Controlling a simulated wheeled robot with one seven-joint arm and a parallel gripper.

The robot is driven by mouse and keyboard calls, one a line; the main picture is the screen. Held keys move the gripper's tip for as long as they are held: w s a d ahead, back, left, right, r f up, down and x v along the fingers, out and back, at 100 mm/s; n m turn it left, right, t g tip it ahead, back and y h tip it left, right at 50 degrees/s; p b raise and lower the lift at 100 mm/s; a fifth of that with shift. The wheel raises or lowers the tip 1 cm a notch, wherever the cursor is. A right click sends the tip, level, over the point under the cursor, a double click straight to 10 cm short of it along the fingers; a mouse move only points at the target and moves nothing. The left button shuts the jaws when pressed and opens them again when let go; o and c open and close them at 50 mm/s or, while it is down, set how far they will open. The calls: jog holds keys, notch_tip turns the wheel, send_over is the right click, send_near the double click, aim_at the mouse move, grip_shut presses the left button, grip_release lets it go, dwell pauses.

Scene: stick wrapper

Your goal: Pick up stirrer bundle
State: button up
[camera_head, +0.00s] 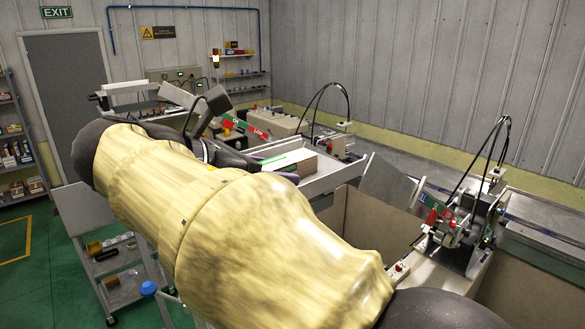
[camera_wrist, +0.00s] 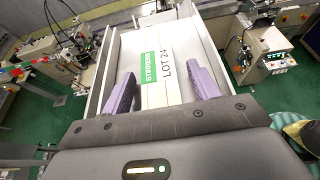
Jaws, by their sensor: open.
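The stirrer bundle (camera_wrist: 155,44) is a pale block with a green "STIRRERS" label and "LOT 24" printed beside it. It lies in a white tray (camera_wrist: 207,62). In the head view the bundle (camera_head: 308,170) shows a brown end, and its green label is partly visible. My gripper (camera_wrist: 160,76) is open, with one purple finger on either side of the bundle's near part in the wrist view. I cannot tell whether the fingers touch it or how far down they reach. In the head view my arm hides most of the gripper.
The tray (camera_head: 335,178) has raised side walls close to my fingers. Machines with cables (camera_head: 470,225) stand to the right in the head view. A grey cart (camera_head: 100,270) stands at lower left. Green floor is open at far left.

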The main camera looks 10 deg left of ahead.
aim_at(265, 166)
jog(key=c, duration=1.1)
jog(key=shift+r, duration=0.1)
notch_tip(265, 166, up, 10)
jog(key=shift+f, duration=0.1)
dwell(0.7)
